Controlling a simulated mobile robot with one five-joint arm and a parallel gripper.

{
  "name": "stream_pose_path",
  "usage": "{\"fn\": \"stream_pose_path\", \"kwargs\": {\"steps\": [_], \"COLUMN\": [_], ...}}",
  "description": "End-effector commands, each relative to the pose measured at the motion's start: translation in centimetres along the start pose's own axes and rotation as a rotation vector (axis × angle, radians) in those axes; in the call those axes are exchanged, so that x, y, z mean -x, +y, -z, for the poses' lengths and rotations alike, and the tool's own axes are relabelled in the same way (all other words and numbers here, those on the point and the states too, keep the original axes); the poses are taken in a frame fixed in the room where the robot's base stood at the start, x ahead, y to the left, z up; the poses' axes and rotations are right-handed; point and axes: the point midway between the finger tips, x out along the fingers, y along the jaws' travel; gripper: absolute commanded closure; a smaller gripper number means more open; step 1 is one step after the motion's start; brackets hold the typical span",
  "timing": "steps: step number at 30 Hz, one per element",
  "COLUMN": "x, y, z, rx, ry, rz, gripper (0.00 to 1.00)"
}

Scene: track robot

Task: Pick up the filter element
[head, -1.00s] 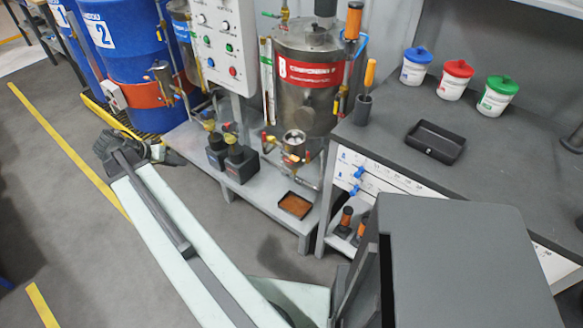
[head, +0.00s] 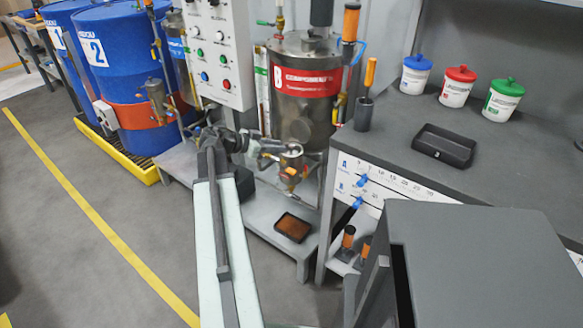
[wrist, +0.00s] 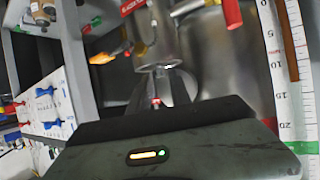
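A small round metal housing (head: 291,152) with a valve and gauge below it stands in front of the steel tank. I cannot make out the filter element for certain; it may be inside this housing. My gripper (head: 256,146) is just left of the housing, pointing toward it. In the wrist view, the dark fingers (wrist: 162,88) are apart, with a red-tipped part visible between them. A round metal piece (wrist: 160,66) shows beyond the fingertips. I see nothing held.
The tank (head: 305,95) with a red band stands behind. A control box (head: 218,55) hangs at its left. A tray of brown material (head: 293,227) lies on the low platform. The workbench (head: 400,115) at right bears a black tray (head: 443,147) and three lidded tubs. Orange-black cylinders (head: 348,240) stand below.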

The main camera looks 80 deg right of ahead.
Motion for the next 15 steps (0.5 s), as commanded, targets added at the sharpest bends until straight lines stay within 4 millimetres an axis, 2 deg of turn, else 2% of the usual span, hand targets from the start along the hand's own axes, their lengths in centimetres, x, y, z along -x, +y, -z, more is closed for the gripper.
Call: {"fn": "stream_pose_path", "kwargs": {"steps": [3,6,13,14,15], "x": [-2.4,-4.0,-4.3,-4.3,-4.3], "y": [0.1,0.1,0.1,0.1,0.1], "z": [-0.9,-0.7,-0.4,-0.4,-0.4], "rx": [-0.001,0.000,0.001,0.001,0.000], "ry": [0.000,0.000,-0.001,-0.001,-0.001], "rz": [-0.003,-0.003,-0.001,-0.001,-0.001], "gripper": [0.76,0.76,0.76,0.81,0.92]}}
